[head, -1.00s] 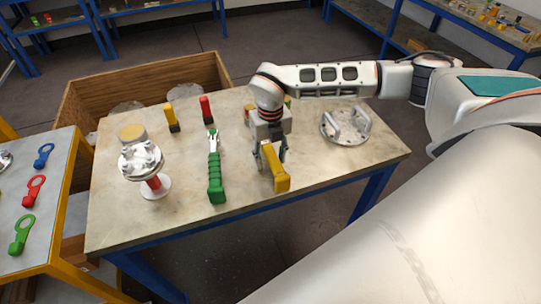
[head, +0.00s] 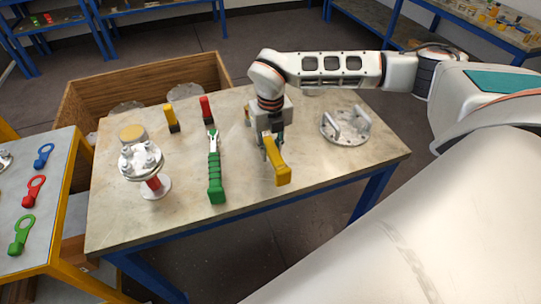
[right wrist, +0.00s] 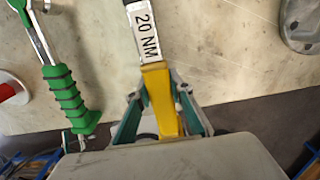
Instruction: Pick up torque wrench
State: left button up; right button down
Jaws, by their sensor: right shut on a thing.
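A torque wrench with a yellow handle (head: 278,162) is held over the front middle of the table. In the right wrist view its grey shaft reads "20 NM" (right wrist: 147,33), and its yellow handle (right wrist: 158,88) runs between the fingers. My right gripper (head: 268,143) is shut on this handle; the fingers also show on both sides of it in the right wrist view (right wrist: 160,112). The wrench's far end is hidden in the head view by my gripper and wrist. My left gripper is not in view.
A green-handled wrench (head: 215,178) lies left of the held one. A flanged vessel (head: 146,165) stands at the left, a flange with two handles (head: 345,127) at the right. Small yellow (head: 171,117) and red (head: 206,108) tools stand behind. A wooden crate (head: 145,82) is beyond the table.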

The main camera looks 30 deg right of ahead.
aim_at(270, 145)
notch_tip(270, 145, up, 17)
dwell(0.4)
